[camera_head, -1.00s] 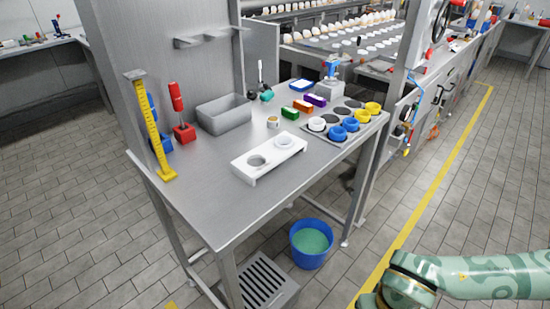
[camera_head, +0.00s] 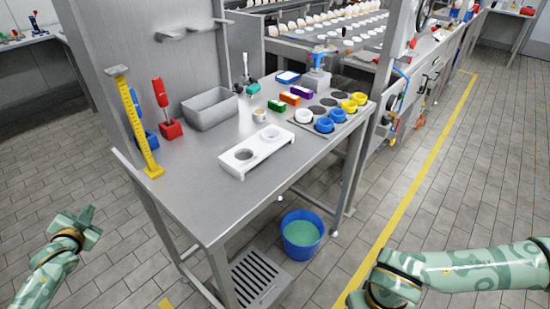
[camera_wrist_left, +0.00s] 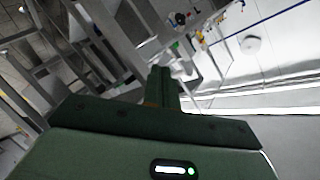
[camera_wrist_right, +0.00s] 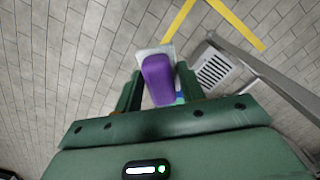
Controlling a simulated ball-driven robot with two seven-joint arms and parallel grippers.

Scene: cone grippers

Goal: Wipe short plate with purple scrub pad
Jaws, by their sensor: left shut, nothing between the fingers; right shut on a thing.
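My right gripper (camera_wrist_right: 158,90) is shut on a purple pad (camera_wrist_right: 158,79) with a pale backing, seen in the right wrist view above the floor. In the head view, its fingers are below the frame. My left gripper (camera_head: 86,216) is shut and empty, left of the table and apart from it; its closed fingers (camera_wrist_left: 164,88) show in the left wrist view. A low white plate (camera_head: 258,150) with two round wells lies near the table's front edge; I cannot tell whether it is the short plate. Neither gripper touches it.
The metal table (camera_head: 190,205) also carries a grey bin (camera_head: 210,108), a yellow ruler stand (camera_head: 146,130), a red-handled tool (camera_head: 166,110), coloured blocks (camera_head: 289,98) and a tray of rings (camera_head: 316,118). A blue bucket (camera_head: 301,240) stands on the floor below. The front left tabletop is clear.

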